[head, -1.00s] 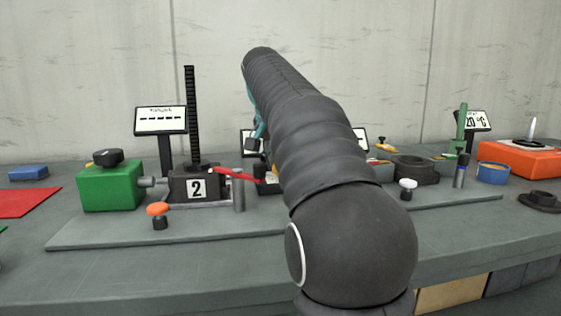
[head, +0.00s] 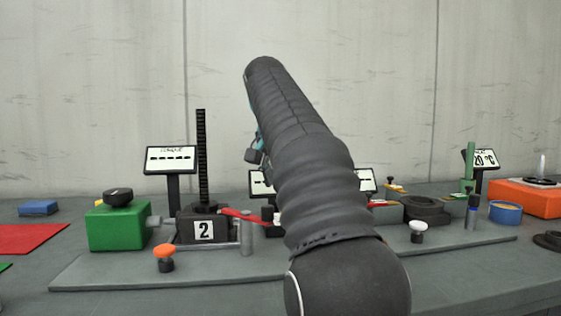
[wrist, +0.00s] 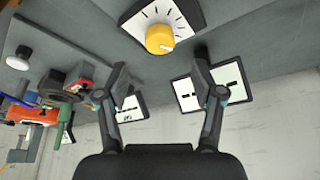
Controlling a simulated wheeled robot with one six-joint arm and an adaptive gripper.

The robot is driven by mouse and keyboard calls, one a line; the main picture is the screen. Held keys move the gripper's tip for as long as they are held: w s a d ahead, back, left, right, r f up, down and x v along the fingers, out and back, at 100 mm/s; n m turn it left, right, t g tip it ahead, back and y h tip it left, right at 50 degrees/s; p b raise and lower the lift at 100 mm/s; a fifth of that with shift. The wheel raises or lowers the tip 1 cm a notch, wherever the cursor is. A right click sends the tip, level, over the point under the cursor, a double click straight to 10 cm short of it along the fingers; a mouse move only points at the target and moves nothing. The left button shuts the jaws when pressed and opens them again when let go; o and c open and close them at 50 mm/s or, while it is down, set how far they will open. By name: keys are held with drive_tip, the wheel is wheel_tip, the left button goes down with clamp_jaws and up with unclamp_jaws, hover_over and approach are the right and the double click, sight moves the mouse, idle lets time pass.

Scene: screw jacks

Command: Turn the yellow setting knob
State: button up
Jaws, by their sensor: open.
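The yellow setting knob (wrist: 160,39) shows in the wrist view at the top middle. It sits on a white dial plate (wrist: 178,13) with black tick marks around it. My gripper (wrist: 160,64) is open, its two dark fingers spread left and right. The knob appears beyond the fingertips, between them in the picture, with nothing held. A gap to the knob seems to remain, though its depth is hard to judge. In the head view my dark arm hides the knob and most of the gripper.
In the head view, the green box (head: 117,226), jack number 2 (head: 204,230), red lever (head: 250,215) and orange-topped knob (head: 164,253) stand left of my arm. A white-topped knob (head: 418,228), dark ring (head: 427,208) and orange box (head: 525,196) are on the right. Two display screens (wrist: 190,95) (wrist: 228,78) show near the right finger.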

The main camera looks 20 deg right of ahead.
drive_tip(key=shift+v, duration=2.6)
